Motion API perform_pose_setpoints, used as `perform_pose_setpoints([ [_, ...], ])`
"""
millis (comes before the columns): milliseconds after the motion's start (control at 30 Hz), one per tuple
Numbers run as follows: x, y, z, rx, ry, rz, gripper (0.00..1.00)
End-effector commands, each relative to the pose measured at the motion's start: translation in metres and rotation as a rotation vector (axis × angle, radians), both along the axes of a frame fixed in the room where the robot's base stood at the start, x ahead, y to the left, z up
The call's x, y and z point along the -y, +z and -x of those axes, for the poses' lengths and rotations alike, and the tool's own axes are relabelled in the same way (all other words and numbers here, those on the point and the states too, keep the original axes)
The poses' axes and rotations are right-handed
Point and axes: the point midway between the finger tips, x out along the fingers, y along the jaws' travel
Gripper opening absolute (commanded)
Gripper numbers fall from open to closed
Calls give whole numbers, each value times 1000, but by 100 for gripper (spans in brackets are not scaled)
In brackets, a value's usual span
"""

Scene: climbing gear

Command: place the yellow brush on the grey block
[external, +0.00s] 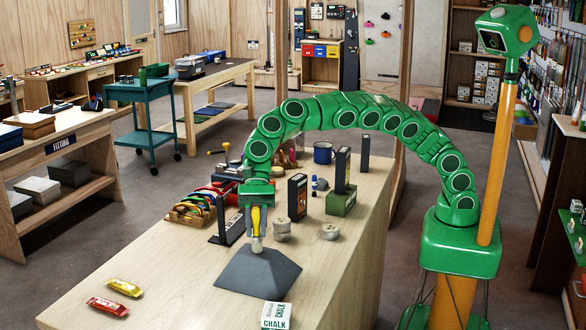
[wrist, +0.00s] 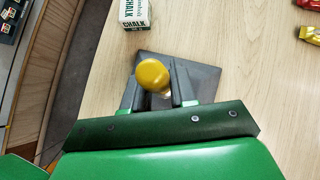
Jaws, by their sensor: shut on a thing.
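The yellow brush (external: 257,221) is held upright in my gripper (external: 256,212), with its pale lower end down at the grey block. In the wrist view the brush's rounded yellow end (wrist: 153,75) shows between the two dark fingers of my gripper (wrist: 162,92). The grey block (external: 250,275) is a dark, sloped-sided piece on the wooden table; it also shows behind the fingers in the wrist view (wrist: 206,80). The brush's lower end appears at the block's top, but I cannot tell whether it touches.
A chalk box (external: 276,316) stands at the table's near edge. A red packet (external: 108,306) and a yellow packet (external: 124,287) lie left of the block. Two pale round pieces (external: 330,231), a dark box (external: 297,197) and colourful gear (external: 195,207) stand behind. The wood between packets and block is clear.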

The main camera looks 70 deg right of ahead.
Motion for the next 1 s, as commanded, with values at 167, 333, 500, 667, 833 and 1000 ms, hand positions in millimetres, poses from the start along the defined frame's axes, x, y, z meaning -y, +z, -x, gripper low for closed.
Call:
perform_pose_setpoints([
  [167, 0, -3, 0, 0, 0, 0, 33],
  [333, 0, -3, 0, 0, 0, 0, 52],
  [500, 0, -3, 0, -1, 1, 0, 52],
  [667, 0, 1, 0, 1, 1, 0, 52],
  [833, 12, 14, -4, 0, 2, 2, 52],
  [1000, 33, 36, -13, 0, -1, 0, 52],
])
